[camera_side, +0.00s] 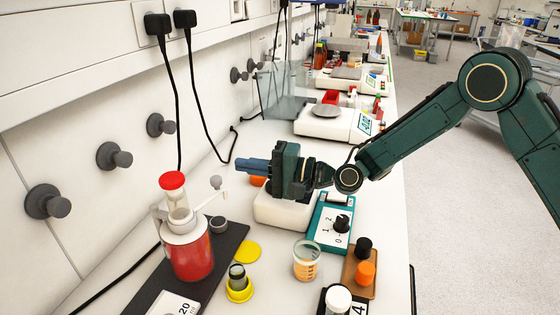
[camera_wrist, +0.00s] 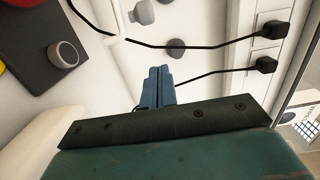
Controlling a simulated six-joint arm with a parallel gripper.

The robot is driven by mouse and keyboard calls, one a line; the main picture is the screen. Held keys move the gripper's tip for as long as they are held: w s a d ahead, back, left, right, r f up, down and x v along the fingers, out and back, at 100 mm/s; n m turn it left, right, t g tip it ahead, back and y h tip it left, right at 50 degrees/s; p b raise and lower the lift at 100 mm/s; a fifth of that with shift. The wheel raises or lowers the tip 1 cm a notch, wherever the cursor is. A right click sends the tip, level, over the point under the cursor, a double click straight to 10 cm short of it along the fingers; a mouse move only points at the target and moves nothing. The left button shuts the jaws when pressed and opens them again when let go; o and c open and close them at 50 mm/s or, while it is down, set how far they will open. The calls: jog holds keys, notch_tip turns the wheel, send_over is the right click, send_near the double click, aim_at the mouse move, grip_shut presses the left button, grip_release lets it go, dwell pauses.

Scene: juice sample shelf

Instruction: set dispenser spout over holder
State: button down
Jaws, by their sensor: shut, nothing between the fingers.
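The dispenser (camera_side: 190,251) is a red-filled bottle with a clear pump and red cap, upright on a dark base plate. A thin pale spout (camera_side: 207,200) reaches right from its head, ending in a small light tip. A small grey round holder (camera_side: 218,224) sits on the plate below that side; I cannot tell whether the tip is directly over it. In the wrist view, the holder (camera_wrist: 63,55) is at upper left and a white tube, probably the spout (camera_wrist: 116,18), is at the top. My gripper (camera_side: 246,165) is shut, empty, raised right of the spout, apart from it.
A vial in a yellow holder (camera_side: 238,290), a yellow disc (camera_side: 247,251) and a beaker of orange liquid (camera_side: 306,262) stand in front. A white device with a teal dial panel (camera_side: 327,231) is below my gripper. Wall knobs (camera_side: 110,156) and hanging black cables (camera_side: 178,105) are behind.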

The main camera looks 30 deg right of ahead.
jog(key=shift+s+a, duration=0.2)
jog(key=shift+a, duration=0.55)
jog(key=shift+s+a, duration=0.15)
jog(key=shift+a, duration=0.6)
jog(key=shift+s+a, duration=0.2)
jog(key=shift+a, duration=0.55)
